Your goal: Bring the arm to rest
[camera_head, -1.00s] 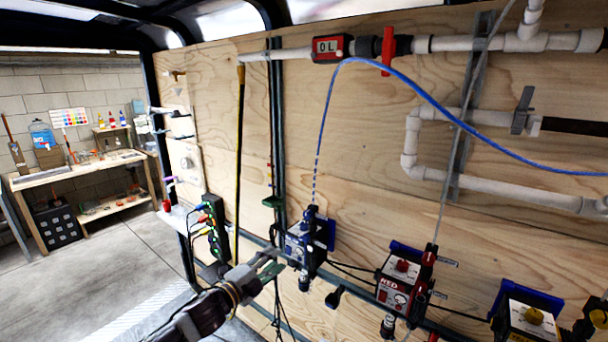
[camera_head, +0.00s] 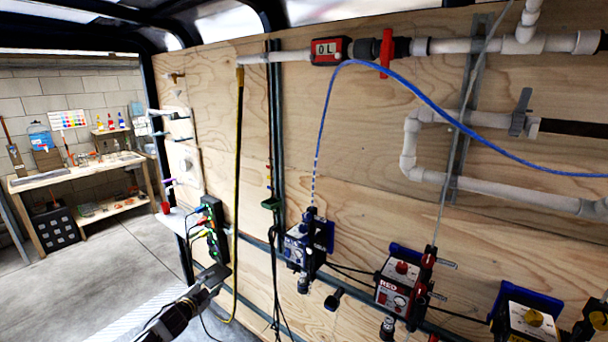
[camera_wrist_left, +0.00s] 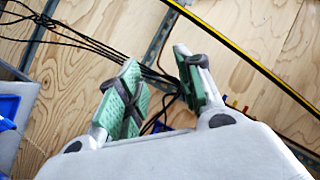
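My left gripper (camera_head: 212,275) is at the lower left of the head view, in front of the plywood wall and just below the black power strip. In the left wrist view its green-padded fingers (camera_wrist_left: 158,82) stand apart with nothing held between them. The blue-marked pump (camera_head: 300,245) hangs on the rail to the right of the gripper, clear of it. My right gripper does not show in either view.
The black power strip (camera_head: 214,230) with plugs and a yellow-black hose (camera_head: 238,180) are close to the left gripper. Black cables hang beside it. The red-marked pump (camera_head: 396,287) is farther right. Open concrete floor (camera_head: 80,285) lies to the left.

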